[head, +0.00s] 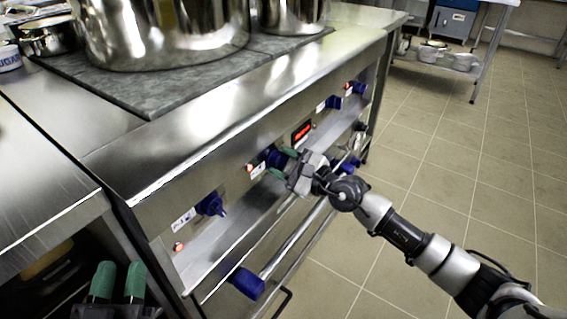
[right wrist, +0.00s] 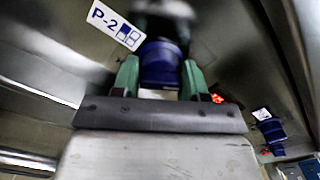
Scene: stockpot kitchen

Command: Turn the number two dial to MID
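The number two dial (right wrist: 160,62) is a dark blue knob on the steel front panel beside a P-2 label (right wrist: 115,24). In the head view the dial (head: 273,158) is partly hidden by my right gripper (head: 285,163). In the right wrist view the green fingers of my right gripper (right wrist: 160,80) stand on both sides of the dial and appear to touch it. The dial's pointer and MID mark cannot be made out. My left gripper (head: 119,283) is open and empty at the lower left, away from the panel.
Other blue dials sit nearer (head: 211,204) and farther (head: 333,102) along the panel. A red display (head: 302,131) is beyond the number two dial. A rail (head: 295,238) runs below. A large pot (head: 165,30) stands on the cooktop. The tiled floor at right is clear.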

